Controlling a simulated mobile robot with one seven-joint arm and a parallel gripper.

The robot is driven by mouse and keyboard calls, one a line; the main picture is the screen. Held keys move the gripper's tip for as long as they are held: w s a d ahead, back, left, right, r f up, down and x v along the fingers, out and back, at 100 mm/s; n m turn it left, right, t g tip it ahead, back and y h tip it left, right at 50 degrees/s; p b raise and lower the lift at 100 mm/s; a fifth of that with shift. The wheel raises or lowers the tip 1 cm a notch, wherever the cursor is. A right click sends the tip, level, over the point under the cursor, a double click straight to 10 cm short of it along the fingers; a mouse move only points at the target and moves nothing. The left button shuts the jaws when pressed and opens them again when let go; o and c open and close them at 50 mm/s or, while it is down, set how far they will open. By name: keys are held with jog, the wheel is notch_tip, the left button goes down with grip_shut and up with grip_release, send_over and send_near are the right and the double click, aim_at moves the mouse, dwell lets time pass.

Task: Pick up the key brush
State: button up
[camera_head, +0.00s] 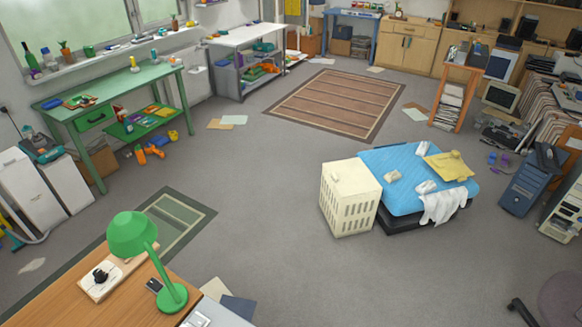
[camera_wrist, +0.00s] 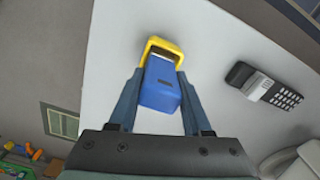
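A small blue block with a yellow frame-like end (camera_wrist: 160,92), which may be the key brush, shows in the wrist view over a pale, flat surface (camera_wrist: 108,60). I cannot make out bristles on it. My gripper (camera_wrist: 160,75) has its two blue-grey fingers on either side of this item, very close to its sides. I cannot tell whether they press on it or only stand around it, nor whether it rests on the surface. In the head view I cannot pick out my gripper or this item.
A black and grey handset (camera_wrist: 263,84) lies to the right on the same surface. In the head view, a wooden desk (camera_head: 62,297) with a green lamp (camera_head: 133,236) stands at the front left. A cream basket (camera_head: 350,200) stands beside a blue-covered bed (camera_head: 400,165). The middle floor is clear.

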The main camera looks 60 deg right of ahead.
grip_shut()
jog(key=shift+r, duration=5.05)
jog(key=shift+w, duration=0.15)
